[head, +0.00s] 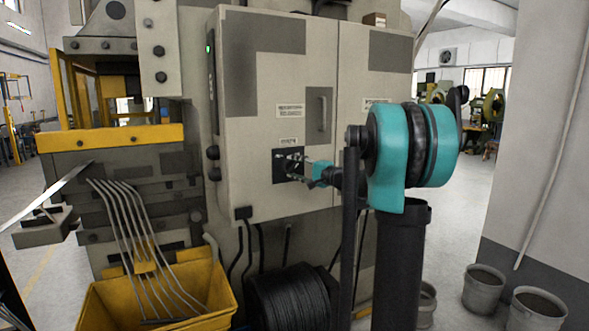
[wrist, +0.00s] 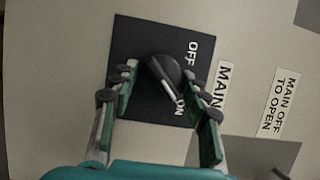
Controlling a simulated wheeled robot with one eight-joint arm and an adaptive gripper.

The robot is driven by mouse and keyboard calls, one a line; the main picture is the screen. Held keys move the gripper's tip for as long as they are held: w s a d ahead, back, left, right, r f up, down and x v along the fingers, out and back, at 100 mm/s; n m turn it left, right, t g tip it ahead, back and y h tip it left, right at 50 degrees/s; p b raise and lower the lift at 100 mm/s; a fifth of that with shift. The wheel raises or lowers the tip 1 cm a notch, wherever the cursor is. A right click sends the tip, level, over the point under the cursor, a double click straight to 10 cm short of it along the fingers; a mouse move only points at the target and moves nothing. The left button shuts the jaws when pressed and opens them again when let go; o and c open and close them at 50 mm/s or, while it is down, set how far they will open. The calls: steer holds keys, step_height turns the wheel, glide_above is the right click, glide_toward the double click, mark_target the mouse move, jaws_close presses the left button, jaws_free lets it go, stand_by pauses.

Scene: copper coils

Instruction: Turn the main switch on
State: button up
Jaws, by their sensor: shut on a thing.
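The main switch is a round black knob (wrist: 157,70) with a white line, on a black square plate (wrist: 150,108) with the words OFF and ON. The white line slants down and right, its lower end near the word ON. The plate (head: 280,177) sits on the front of a beige cabinet (head: 262,120) in the head view. My gripper (wrist: 160,74) has one finger on each side of the knob and is shut on it. In the head view my gripper (head: 294,167) reaches the plate from the right and largely hides the knob.
Labels reading MAIN and MAIN OFF TO OPEN (wrist: 279,101) are beside the plate. A cabinet door handle (head: 319,113) is above my gripper. A yellow bin (head: 205,318) with bent rods (head: 125,215) and a black coil (head: 290,300) stand below. Buckets (head: 484,289) stand at right.

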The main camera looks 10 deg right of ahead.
steer(key=o, duration=1.1)
steer(key=v, duration=1.2)
steer(key=s+a+f+n+g+h, duration=0.25)
steer(key=s+a+f+g, duration=0.2)
steer(key=s+f, duration=0.5)
steer(key=s+a+f+n+g+h, duration=0.25)
steer(key=s+a+f, duration=0.4)
steer(key=f, duration=0.55)
steer(key=s+d+f+n+g+h, duration=0.1)
steer(key=s+d+f+n+h, duration=0.1)
steer(key=s+f, duration=0.5)
steer(key=s+d+f+n+g+h, duration=0.1)
steer(key=s+d+f+n+h, duration=0.2)
steer(key=s+f, duration=0.4)
steer(key=s+d+h, duration=0.1)
steer(key=s, duration=0.1)
steer(key=shift+s+d+g+h, duration=0.3)
steer(key=shift+d, duration=0.05)
